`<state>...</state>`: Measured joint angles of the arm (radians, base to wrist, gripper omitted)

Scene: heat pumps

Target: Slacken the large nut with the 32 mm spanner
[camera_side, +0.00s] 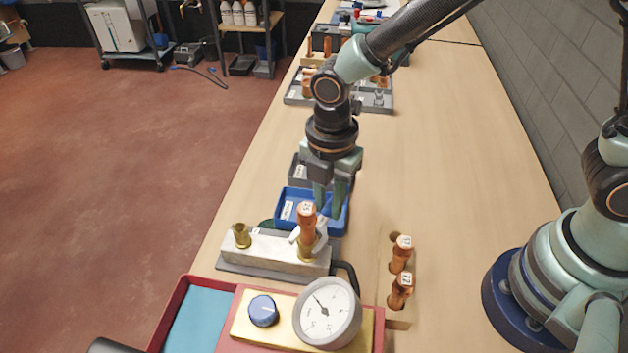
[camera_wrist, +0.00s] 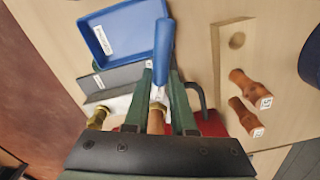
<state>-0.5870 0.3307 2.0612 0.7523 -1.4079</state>
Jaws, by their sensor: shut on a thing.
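My gripper (camera_side: 330,208) is shut on the blue handle (camera_wrist: 161,55) of a spanner; in the wrist view my fingertips (camera_wrist: 160,75) lie along both sides of it. The spanner's pale metal jaw (camera_side: 294,236) reaches around a labelled copper-coloured piece (camera_side: 306,220) standing on the brass large nut (camera_side: 306,251). I cannot tell whether the jaw sits on the nut's flats. The spanner's size marking is not readable. The nut is on the right of a pale metal block (camera_side: 270,252); a smaller brass fitting (camera_side: 242,236) stands at its left. The copper-coloured piece (camera_wrist: 155,122) partly shows between my fingers.
A blue tray (camera_wrist: 125,38) lies behind the block. A wooden rack (camera_side: 397,323) at right holds two labelled copper-coloured pieces (camera_side: 401,255) and has an empty hole. A dial gauge (camera_side: 326,312) and blue knob (camera_side: 263,311) stand in front.

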